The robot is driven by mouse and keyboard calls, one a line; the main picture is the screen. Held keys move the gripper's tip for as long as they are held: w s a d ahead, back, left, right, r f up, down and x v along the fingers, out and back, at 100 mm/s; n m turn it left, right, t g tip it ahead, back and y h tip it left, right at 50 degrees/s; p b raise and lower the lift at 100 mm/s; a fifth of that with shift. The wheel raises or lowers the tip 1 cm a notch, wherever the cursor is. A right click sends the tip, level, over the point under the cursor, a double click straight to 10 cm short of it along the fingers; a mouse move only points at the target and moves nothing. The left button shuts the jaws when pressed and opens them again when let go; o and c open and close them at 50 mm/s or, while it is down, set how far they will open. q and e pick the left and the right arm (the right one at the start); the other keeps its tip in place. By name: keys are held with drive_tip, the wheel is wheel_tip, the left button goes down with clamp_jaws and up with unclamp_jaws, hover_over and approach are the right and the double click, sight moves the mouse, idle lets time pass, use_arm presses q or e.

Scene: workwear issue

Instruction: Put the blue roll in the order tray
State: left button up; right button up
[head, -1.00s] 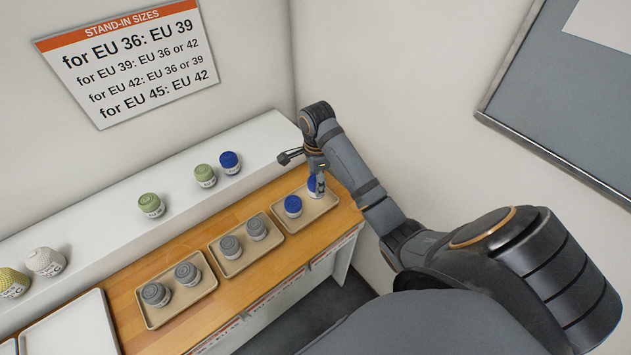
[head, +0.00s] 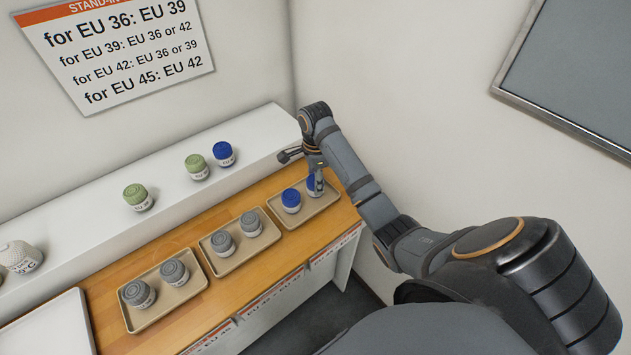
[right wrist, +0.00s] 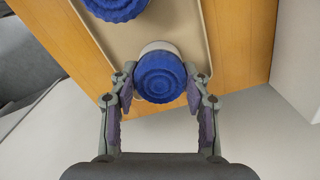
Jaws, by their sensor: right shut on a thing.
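My right gripper (head: 315,178) is shut on a blue roll (right wrist: 161,78) with a white lower band, one finger on each side of it. The held roll is at the right end of a beige tray (head: 330,197); I cannot tell whether it still touches the tray. A second blue roll (head: 291,200) stands in the same tray, partly seen at the top of the right wrist view (right wrist: 115,6). A third blue roll (head: 223,153) stands on the white shelf. A white tray (head: 50,330), which may be the order tray, lies at the lower left. My left gripper is not in view.
Two more beige trays (head: 232,262) hold grey rolls (head: 174,272). Green rolls (head: 137,197) and a cream roll (head: 20,256) stand on the white ledge (head: 90,225) behind. A wall meets the wooden counter's right end. A sign (head: 118,50) hangs above.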

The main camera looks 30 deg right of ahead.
drive_tip(key=o, duration=0.7)
drive_tip(key=shift+f, duration=0.1)
drive_tip(key=o, duration=0.4)
drive_tip(key=shift+r, duration=0.4)
wheel_tip(320, 180, up, 11)
drive_tip(key=p, duration=1)
drive_tip(key=shift+r, duration=0.2)
